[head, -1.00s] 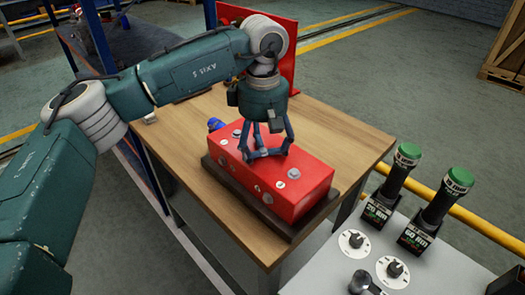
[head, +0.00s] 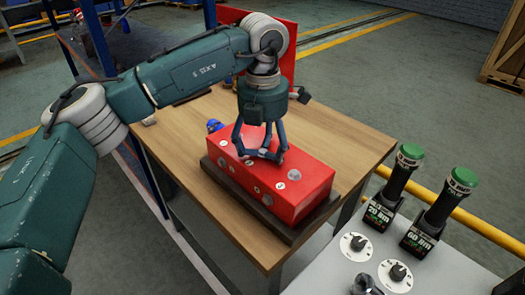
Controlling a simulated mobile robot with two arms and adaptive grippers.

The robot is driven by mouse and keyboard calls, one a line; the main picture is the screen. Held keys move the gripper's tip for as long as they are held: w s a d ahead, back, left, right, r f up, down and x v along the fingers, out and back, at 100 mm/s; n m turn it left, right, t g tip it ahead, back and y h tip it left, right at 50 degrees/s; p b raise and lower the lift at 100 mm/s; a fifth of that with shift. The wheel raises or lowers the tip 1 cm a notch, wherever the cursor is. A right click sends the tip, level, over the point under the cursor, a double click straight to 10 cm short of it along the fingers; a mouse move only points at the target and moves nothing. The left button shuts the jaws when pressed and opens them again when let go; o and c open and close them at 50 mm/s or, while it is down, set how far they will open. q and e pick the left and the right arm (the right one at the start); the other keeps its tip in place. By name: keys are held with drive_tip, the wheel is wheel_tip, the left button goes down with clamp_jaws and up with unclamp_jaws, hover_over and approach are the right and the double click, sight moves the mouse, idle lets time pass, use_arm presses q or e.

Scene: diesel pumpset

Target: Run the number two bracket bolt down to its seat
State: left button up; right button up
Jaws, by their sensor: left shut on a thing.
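The red block (head: 310,186), with several silver bolt heads and round white labels on it, sits on a dark base (head: 287,230) on the wooden table. My left gripper (head: 262,156) points down over the middle of the block's top. Its fingers are closed together at the top face, shut on a bolt whose head they hide. I cannot read the bolt's number or tell how far it stands off its seat. One silver bolt head (head: 294,174) shows to the right of the fingers. My right gripper is not in view.
A blue object (head: 214,125) is by the block's far left corner. A red panel (head: 286,58) stands at the table's back. Two green-topped black tools (head: 433,212) (head: 394,190) stand on a grey cabinet with dials at right. The wooden table top (head: 345,137) is clear right of the block.

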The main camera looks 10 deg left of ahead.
use_arm(q)
drive_tip(key=shift+r+p, duration=2.45)
drive_tip(key=shift+r, duration=1.05)
drive_tip(key=shift+f, duration=0.1)
